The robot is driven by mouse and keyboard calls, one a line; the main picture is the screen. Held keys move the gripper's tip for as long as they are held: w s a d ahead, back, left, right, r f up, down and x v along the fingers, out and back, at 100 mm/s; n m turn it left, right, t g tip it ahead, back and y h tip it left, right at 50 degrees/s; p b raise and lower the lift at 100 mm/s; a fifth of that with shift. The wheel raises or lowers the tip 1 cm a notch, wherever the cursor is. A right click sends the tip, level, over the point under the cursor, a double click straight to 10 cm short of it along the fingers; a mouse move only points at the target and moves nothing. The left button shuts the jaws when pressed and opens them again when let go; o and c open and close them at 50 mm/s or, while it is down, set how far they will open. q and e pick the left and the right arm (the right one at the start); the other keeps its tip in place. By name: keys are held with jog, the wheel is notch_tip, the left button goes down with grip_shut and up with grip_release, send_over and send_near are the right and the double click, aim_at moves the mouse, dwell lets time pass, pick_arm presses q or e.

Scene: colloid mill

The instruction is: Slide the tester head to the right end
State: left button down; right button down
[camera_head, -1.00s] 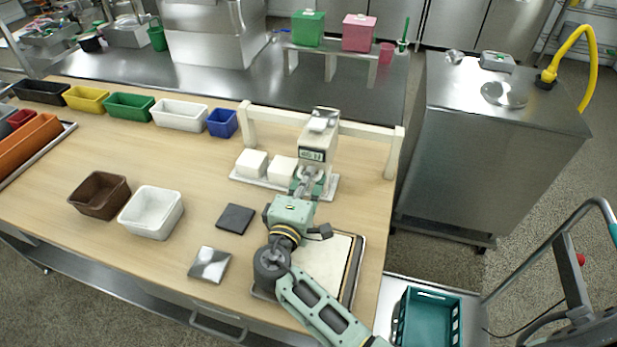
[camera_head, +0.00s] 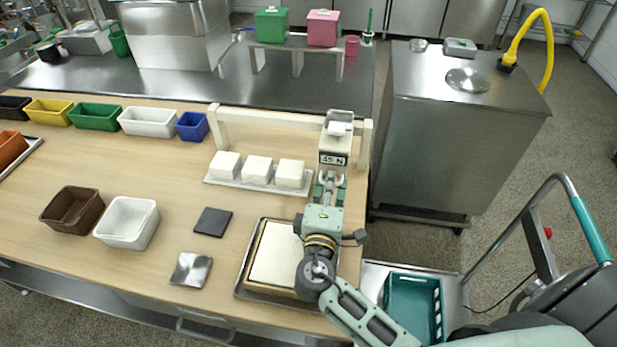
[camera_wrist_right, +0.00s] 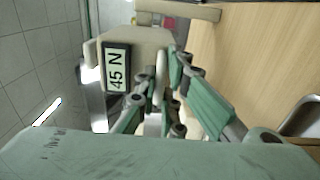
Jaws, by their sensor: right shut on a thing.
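The tester head (camera_head: 334,148) is a pale box with a small display reading 45 N. It hangs on a cream rail (camera_head: 270,116) and stands close to the rail's right post. My right gripper (camera_head: 329,186) is shut on the lower front part of the tester head. In the right wrist view, the head (camera_wrist_right: 137,48) fills the upper middle, and the green fingers of the gripper (camera_wrist_right: 157,110) close around a part below the display. My left gripper is not in view.
Three white blocks (camera_head: 257,170) sit in a row on a pale tray (camera_head: 208,180) under the rail. A framed white board (camera_head: 275,255), a dark square (camera_head: 212,222) and a metal square (camera_head: 191,270) lie nearer. A teal crate (camera_head: 415,303) stands right of the table.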

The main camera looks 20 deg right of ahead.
jog(key=shift+d+r, duration=0.1)
jog(key=shift+d, duration=0.1)
jog(key=c, duration=1.9)
grip_release()
jog(key=shift+s, duration=0.2)
jog(key=shift+w, duration=0.1)
jog(key=v, duration=1.2)
